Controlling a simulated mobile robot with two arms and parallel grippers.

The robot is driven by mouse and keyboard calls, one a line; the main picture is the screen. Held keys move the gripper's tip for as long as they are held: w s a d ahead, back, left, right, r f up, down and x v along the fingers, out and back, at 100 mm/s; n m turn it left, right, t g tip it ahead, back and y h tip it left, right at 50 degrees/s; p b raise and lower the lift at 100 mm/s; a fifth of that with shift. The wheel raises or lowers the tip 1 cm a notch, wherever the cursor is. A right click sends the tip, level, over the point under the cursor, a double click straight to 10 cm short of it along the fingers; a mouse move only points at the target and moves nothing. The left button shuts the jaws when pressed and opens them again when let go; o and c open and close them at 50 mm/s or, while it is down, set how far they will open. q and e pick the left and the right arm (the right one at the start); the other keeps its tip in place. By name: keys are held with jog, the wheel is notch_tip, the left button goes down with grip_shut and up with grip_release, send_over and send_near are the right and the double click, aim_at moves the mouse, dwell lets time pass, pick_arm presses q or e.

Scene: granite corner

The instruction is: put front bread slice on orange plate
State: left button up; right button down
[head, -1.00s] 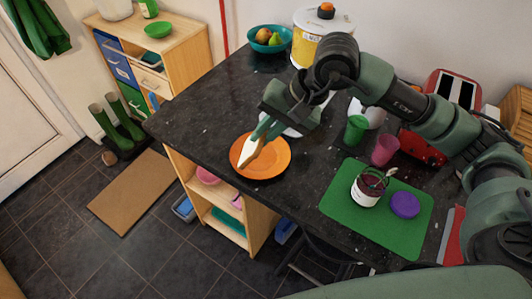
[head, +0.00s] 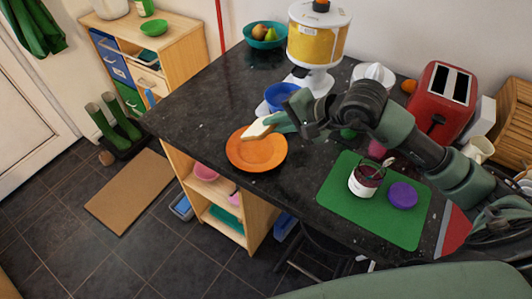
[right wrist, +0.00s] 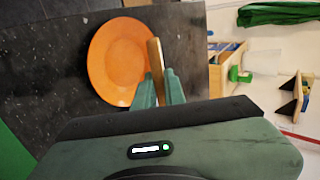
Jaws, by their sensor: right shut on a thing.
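The orange plate (head: 255,153) lies on the dark counter near its left front edge, and shows whole in the right wrist view (right wrist: 115,65). My right gripper (head: 272,124) is shut on the bread slice (head: 256,131), which sits at the plate's back edge in the head view. In the right wrist view the slice (right wrist: 155,58) is seen edge-on between the green fingertips (right wrist: 159,84), overlapping the plate's right rim. I cannot tell whether the slice touches the plate. My left gripper is not in view.
A blue bowl (head: 281,96) stands behind my right gripper. A green mat (head: 340,203) with a jam jar (head: 364,182) and a purple lid (head: 403,194) lies to the right. A red toaster (head: 442,98) stands farther back. The counter left of the plate is clear.

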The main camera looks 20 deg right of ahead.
notch_tip(320, 180, down, 4)
jog(key=b, duration=0.2)
jog(key=shift+b, duration=0.3)
jog(key=shift+f+b, duration=0.45)
jog(key=shift+b, duration=0.1)
jog(key=c, duration=1.6)
grip_release()
jog(key=b+v, duration=0.1)
jog(key=v, duration=0.7)
